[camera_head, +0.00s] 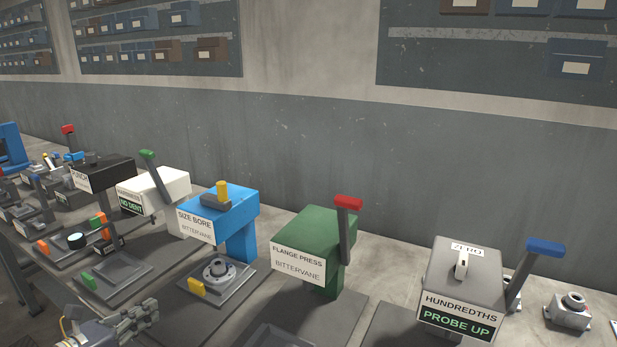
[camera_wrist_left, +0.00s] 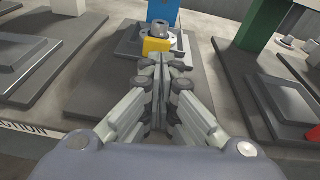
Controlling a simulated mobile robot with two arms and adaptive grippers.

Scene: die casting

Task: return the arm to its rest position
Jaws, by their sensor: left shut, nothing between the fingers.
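My left gripper (camera_head: 146,312) shows at the bottom left of the head view, in front of the bench edge. It is shut and empty. In the left wrist view the closed fingers (camera_wrist_left: 163,66) point toward the blue SIZE BORE station, whose yellow block (camera_wrist_left: 157,45) lies just beyond the tips in the picture. I cannot tell the exact gap, but the fingers hold nothing. My right gripper is not in view.
The bench carries a blue SIZE BORE press (camera_head: 231,205), a green FLANGE PRESS (camera_head: 318,238) with a red-topped lever (camera_head: 346,225), a grey HUNDREDTHS gauge (camera_head: 463,278) and a white station (camera_head: 165,187). A flanged part (camera_head: 219,271) sits under the blue press. Wall racks hang behind.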

